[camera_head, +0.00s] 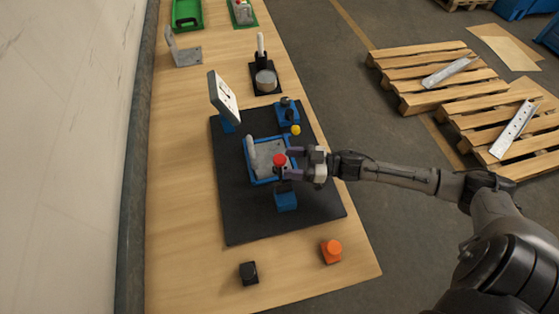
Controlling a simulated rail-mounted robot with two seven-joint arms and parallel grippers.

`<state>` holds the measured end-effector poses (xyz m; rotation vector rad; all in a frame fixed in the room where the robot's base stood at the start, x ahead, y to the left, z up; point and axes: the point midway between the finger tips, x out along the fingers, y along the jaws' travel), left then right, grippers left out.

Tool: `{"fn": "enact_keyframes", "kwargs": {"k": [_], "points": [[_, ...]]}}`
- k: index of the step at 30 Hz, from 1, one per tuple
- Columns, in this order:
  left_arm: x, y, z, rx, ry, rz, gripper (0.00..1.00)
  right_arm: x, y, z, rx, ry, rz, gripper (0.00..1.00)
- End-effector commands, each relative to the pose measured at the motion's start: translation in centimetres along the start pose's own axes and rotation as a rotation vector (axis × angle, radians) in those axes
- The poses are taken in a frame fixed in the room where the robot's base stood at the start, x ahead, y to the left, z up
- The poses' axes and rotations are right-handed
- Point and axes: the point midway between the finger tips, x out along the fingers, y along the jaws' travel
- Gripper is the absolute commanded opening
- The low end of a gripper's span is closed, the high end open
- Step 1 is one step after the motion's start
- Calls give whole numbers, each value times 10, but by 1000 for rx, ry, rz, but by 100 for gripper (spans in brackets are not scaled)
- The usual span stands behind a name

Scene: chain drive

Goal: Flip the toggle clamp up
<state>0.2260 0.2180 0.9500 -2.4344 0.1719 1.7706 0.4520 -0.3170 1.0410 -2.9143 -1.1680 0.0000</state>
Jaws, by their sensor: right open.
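A toggle clamp with a red knob (280,159) and a blue base (286,202) stands on the near part of the black mat (242,226). Its handle appears to stand up from the base, with the knob at the top. My right gripper (289,164) comes in from the right and is open, its fingertips close beside the red knob. I cannot tell whether they touch the handle, which the fingers partly hide. A blue fixture (262,171) with a grey block lies just behind the knob. My left gripper is not in view.
A second blue device (287,112) with a yellow ball (295,129) stands farther back on the mat. A tilted white panel (225,99) stands at its far left. An orange button (331,251) and a black block (249,273) sit on the wooden table (190,220) in front.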

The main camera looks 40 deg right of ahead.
Motion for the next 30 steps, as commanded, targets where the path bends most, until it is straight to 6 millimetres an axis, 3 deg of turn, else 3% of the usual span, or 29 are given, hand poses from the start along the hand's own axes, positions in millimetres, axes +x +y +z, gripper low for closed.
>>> {"fn": "enact_keyframes", "kwargs": {"k": [9,23,30], "points": [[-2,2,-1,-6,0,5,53,31,0,-1,-2,1,0,64],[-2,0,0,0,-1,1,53,37,0,0,-1,-1,0,64],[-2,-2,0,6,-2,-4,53,37,0,0,-1,-1,0,44]]}}
